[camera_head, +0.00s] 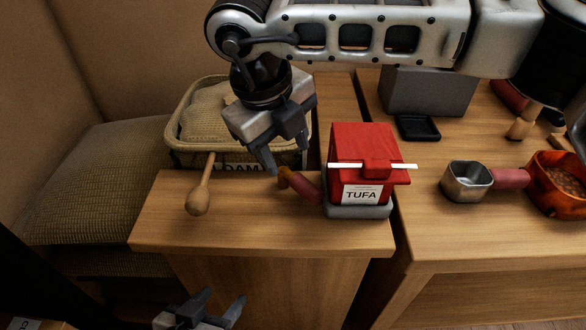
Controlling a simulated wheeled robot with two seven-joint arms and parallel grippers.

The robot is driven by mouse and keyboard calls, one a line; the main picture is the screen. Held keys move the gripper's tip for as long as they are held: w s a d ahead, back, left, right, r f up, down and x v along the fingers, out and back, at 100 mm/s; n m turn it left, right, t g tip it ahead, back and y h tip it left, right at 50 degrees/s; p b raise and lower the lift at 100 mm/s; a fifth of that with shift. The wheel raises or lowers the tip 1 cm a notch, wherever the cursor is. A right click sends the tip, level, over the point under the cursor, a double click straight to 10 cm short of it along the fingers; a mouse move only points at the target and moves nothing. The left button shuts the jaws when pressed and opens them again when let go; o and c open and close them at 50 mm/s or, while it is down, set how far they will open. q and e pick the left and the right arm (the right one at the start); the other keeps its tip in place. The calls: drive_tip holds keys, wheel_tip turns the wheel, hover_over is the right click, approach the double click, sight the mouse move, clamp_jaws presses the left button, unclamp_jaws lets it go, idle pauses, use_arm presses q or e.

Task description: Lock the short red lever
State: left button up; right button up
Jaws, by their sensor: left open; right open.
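A red bin (352,149) labelled TUFA stands on a grey base on the near wooden table. A short red lever (306,188) with a brown tip sticks out from the bin's left side, low down, pointing left and slightly up. My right gripper (286,160) reaches in from above, fingers pointing down. It is open, with one fingertip close to the lever's tip; whether they touch I cannot tell. My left gripper (225,297) is open and empty, low at the bottom edge, in front of the table.
A white bar (397,166) crosses the bin's front. A wicker basket (185,150) stands behind left, with a wooden spoon (199,197) before it. A metal cup (466,184) and an orange-red container (545,200) sit on the right table.

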sight(294, 175)
drive_tip(key=x, duration=0.5)
drive_tip(key=shift+r, duration=0.1)
drive_tip(key=shift+x, duration=0.85)
